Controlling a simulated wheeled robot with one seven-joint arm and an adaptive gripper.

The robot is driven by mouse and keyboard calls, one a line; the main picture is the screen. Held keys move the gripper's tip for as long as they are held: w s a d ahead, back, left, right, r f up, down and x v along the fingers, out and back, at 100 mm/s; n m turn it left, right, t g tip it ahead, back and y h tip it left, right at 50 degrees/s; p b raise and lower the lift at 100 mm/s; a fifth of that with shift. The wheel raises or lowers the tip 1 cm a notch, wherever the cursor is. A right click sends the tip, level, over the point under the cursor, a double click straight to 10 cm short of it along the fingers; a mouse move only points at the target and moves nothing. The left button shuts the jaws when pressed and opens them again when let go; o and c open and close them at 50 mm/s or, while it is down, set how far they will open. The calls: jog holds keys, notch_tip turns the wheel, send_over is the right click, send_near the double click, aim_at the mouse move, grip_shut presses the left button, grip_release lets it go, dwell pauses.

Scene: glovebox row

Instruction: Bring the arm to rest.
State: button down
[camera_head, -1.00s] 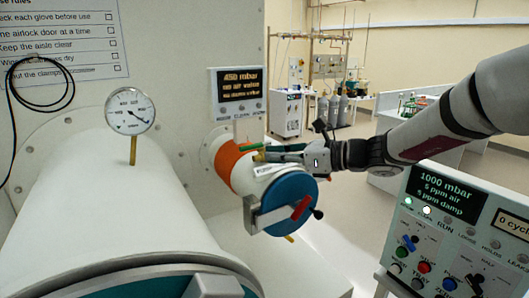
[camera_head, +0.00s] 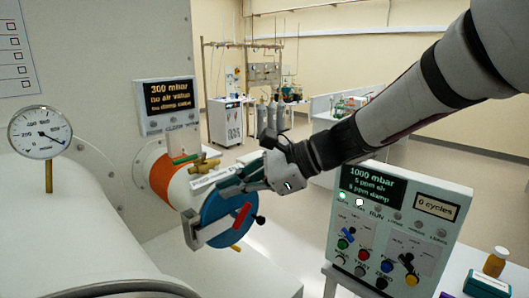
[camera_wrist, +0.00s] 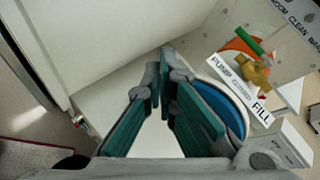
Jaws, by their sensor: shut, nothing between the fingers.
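My arm reaches in from the upper right in the head view, and my gripper (camera_head: 226,186) is in front of the small white airlock with an orange band (camera_head: 163,177). The gripper is shut and empty. In the head view its fingers overlap the airlock's blue door (camera_head: 216,222), which has a red handle (camera_head: 242,213); I cannot tell whether they touch. In the wrist view the gripper (camera_wrist: 166,60) has its teal-padded fingers converging at the tips. A brass valve with a green handle (camera_wrist: 251,48) and a "PUMP, CLOSED, FILL" label (camera_wrist: 240,86) lie right of the fingers.
A dark display (camera_head: 169,95) reads 300 mbar above the small airlock. A pressure gauge (camera_head: 40,132) stands on the large white cylinder at left. A control panel (camera_head: 394,232) reading 1000 mbar stands at right, with bottle (camera_head: 496,262) and teal box (camera_head: 487,284). Open floor lies behind.

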jog(key=s+d+f+n+t+h, duration=0.1)
jog(key=s+d+n+t+h, duration=0.1)
jog(key=s+d+n+h, duration=0.4)
jog(key=s+d+f+n+t+h, duration=0.1)
jog(key=s+d+n+h, duration=0.5)
jog(key=s+d, duration=0.7)
jog(key=d+n, duration=0.2)
jog(key=d, duration=0.6)
jog(key=shift+s+f+n+t, duration=0.2)
jog(key=shift+f+n+t, duration=0.1)
jog(key=shift+n+t, duration=0.1)
dwell(4.9)
